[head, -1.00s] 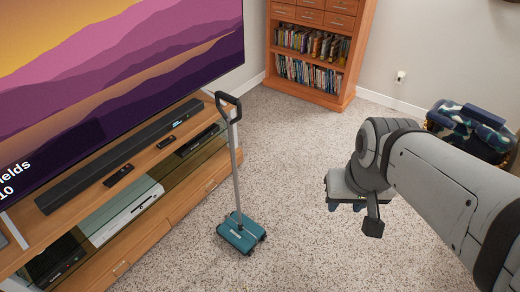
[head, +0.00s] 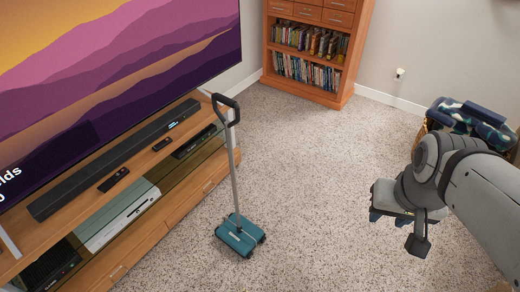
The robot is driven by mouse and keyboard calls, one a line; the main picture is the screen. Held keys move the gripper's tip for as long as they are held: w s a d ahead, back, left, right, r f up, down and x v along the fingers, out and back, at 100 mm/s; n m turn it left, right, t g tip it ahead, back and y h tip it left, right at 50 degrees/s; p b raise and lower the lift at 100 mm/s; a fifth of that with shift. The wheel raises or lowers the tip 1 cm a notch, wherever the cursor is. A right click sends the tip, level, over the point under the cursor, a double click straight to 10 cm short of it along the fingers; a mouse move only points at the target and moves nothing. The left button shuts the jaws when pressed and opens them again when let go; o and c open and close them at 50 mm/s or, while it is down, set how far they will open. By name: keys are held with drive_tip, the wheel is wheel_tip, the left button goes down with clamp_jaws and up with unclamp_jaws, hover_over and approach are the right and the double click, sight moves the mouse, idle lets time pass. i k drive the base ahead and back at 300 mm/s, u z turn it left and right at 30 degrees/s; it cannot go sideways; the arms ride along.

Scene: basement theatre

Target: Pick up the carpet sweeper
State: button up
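The carpet sweeper (head: 240,234) stands upright on the carpet, in the left-centre of the head view. It has a teal head, a thin grey pole and a black loop handle that rises beside the front edge of the TV stand. My gripper (head: 392,218) is at the right of the view, well apart from the sweeper, with open carpet between them. Its fingers are mostly hidden beneath the wrist, so I cannot see whether they are open or shut. Nothing shows hanging from it.
A wooden TV stand (head: 140,240) with a soundbar (head: 115,158), remotes and boxes runs along the left, under a large TV (head: 130,70). A bookcase (head: 335,95) stands at the back. A camouflage-patterned item (head: 470,120) is at the right. The carpet (head: 310,160) in the middle is clear.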

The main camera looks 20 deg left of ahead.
sight(237, 232)
drive_tip(key=i, duration=0.45)
drive_tip(key=u, duration=2.3)
drive_tip(key=i, duration=0.5)
drive_tip(key=z, duration=0.15)
